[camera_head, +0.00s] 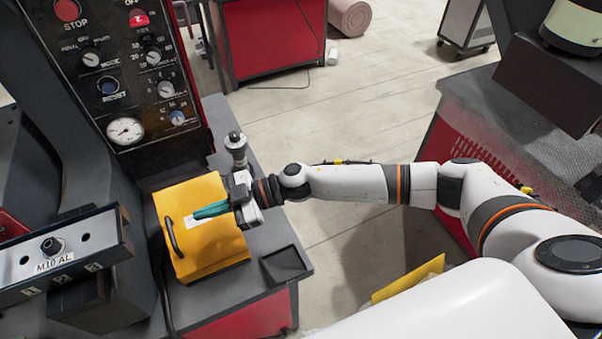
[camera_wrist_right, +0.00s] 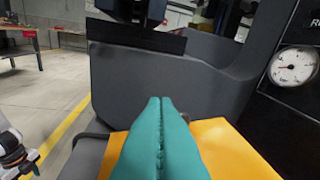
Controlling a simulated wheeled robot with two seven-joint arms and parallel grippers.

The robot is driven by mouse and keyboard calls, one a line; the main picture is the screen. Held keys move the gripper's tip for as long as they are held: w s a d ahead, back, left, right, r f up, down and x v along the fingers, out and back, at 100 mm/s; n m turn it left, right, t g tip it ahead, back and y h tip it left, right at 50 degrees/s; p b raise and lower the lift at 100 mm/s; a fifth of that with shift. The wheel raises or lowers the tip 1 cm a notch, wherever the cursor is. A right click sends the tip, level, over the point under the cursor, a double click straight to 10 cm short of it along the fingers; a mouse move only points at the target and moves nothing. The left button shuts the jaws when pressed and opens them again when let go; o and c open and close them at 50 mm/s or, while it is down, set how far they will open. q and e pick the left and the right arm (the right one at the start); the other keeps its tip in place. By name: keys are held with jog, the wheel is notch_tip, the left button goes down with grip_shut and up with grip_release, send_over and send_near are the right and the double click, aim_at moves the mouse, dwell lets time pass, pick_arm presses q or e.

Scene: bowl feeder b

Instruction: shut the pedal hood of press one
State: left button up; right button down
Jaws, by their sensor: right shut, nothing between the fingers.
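The yellow pedal hood (camera_head: 205,252) sits on the dark bench top in front of the press, with a dark bar handle (camera_head: 173,237) on its left face and a white label on top. My right gripper (camera_head: 197,215) lies over the hood's top, its teal fingers shut together and empty, pointing left. Whether the fingers touch the hood I cannot tell. In the right wrist view the shut teal fingers (camera_wrist_right: 158,115) show in front of the yellow hood (camera_wrist_right: 235,150). Whatever is under the hood is hidden.
The press control panel (camera_head: 120,60) with knobs and a gauge stands behind the hood. A grey press part labelled M10 AL (camera_head: 65,255) is at the left. A small black tray (camera_head: 286,265) lies right of the hood, and a black-knobbed post (camera_head: 236,148) stands behind the gripper.

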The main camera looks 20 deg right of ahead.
send_over(189, 249)
jog(key=d, duration=0.2)
jog(key=f, duration=0.3)
jog(key=shift+w+a+h+p, duration=0.1)
jog(key=shift+a+h+p, duration=0.15)
jog(key=shift+h+p, duration=0.05)
pick_arm(q)
jog(key=shift+r, duration=1.2)
pick_arm(e)
jog(key=shift+a+f, duration=0.5)
jog(key=shift+a, duration=0.2)
